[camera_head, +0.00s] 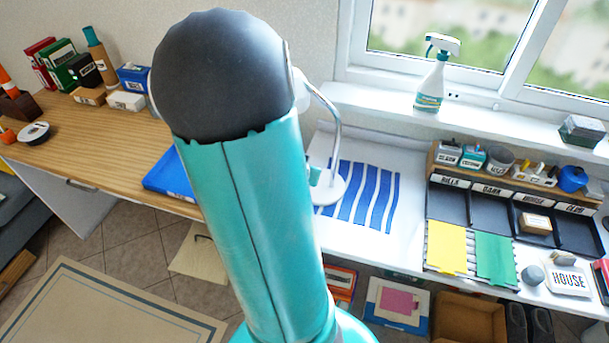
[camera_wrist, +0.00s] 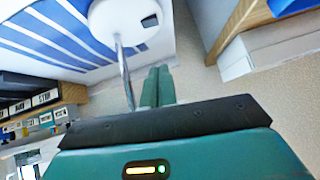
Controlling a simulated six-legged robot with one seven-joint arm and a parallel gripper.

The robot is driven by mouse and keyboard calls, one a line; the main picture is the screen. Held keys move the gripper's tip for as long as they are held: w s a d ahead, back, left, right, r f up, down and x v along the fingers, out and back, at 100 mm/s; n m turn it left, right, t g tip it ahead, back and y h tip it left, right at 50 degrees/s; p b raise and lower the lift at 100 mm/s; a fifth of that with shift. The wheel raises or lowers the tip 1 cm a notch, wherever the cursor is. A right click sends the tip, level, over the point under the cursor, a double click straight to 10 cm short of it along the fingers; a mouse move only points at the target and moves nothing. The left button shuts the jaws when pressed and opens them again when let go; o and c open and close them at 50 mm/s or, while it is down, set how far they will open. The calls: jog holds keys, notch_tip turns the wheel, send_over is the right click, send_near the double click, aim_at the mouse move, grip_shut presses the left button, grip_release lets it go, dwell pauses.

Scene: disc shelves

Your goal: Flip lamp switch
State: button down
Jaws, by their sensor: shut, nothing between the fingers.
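The lamp stands behind my arm in the head view, its white round base (camera_head: 330,193) on the white surface by the blue stripes. Its silver curved stem (camera_head: 333,110) shows, and its head is mostly hidden by my arm. In the wrist view the lamp base (camera_wrist: 112,12) is at the top, with the stem (camera_wrist: 125,72) running down from it.
A blue-striped mat (camera_head: 372,200) lies right of the lamp. Black trays (camera_head: 490,215) and a spray bottle (camera_head: 432,80) on the sill are farther right. A wooden desk (camera_head: 95,140) with a blue box (camera_head: 168,178) is on the left.

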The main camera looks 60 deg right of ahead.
jog(key=shift+s+f, duration=0.1)
jog(key=x, duration=1)
jog(key=shift+d+f, duration=0.1)
jog(key=shift+f, duration=0.1)
jog(key=shift+w+f, duration=0.2)
jog(key=shift+f, duration=1.5)
jog(key=shift+w+f, duration=0.1)
jog(key=shift+w, duration=0.05)
